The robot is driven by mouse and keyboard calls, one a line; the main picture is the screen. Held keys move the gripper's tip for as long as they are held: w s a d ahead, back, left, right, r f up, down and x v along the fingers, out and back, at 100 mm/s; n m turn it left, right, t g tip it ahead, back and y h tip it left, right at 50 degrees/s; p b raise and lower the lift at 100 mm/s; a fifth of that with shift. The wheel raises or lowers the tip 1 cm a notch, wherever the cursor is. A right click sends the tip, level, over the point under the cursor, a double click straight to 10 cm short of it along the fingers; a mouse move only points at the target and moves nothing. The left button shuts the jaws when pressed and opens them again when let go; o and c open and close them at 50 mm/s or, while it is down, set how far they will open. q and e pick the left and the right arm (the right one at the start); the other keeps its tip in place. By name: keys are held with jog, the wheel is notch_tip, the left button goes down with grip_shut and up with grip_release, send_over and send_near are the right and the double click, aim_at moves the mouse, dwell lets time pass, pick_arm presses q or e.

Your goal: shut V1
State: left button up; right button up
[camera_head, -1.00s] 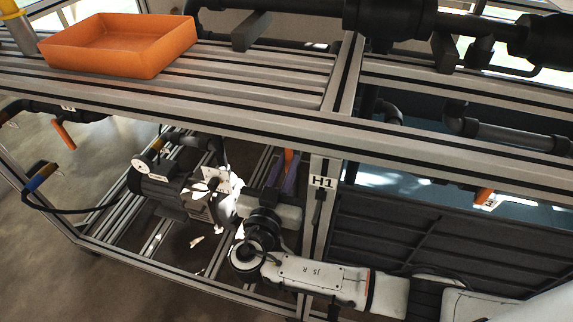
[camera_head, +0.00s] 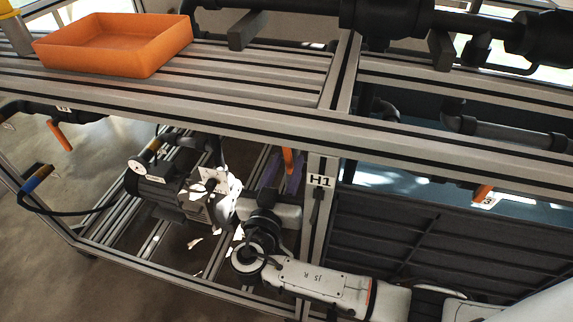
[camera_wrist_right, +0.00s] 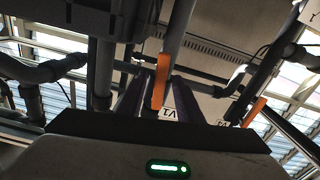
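The V1 label (camera_wrist_right: 168,113) shows in the right wrist view, beside an orange valve lever (camera_wrist_right: 160,80) hanging from the pipework. The same lever seems to be the orange one under the bench beam in the head view (camera_head: 288,160). My right gripper (camera_wrist_right: 157,98) has its two purple fingers apart, one on each side of the lever. The fingers also show in the head view (camera_head: 281,175), reaching up under the bench. I cannot tell whether either finger touches the lever. The valve body is mostly hidden. My left gripper is not in view.
A second orange lever (camera_wrist_right: 255,111) hangs to the right in the wrist view. The post marked H1 (camera_head: 320,181) stands close right of my right gripper. A motor pump (camera_head: 165,185) sits left on the lower frame. An orange tray (camera_head: 115,45) rests on the bench.

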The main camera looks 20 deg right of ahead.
jog(key=v, duration=1)
jog(key=shift+a, duration=0.1)
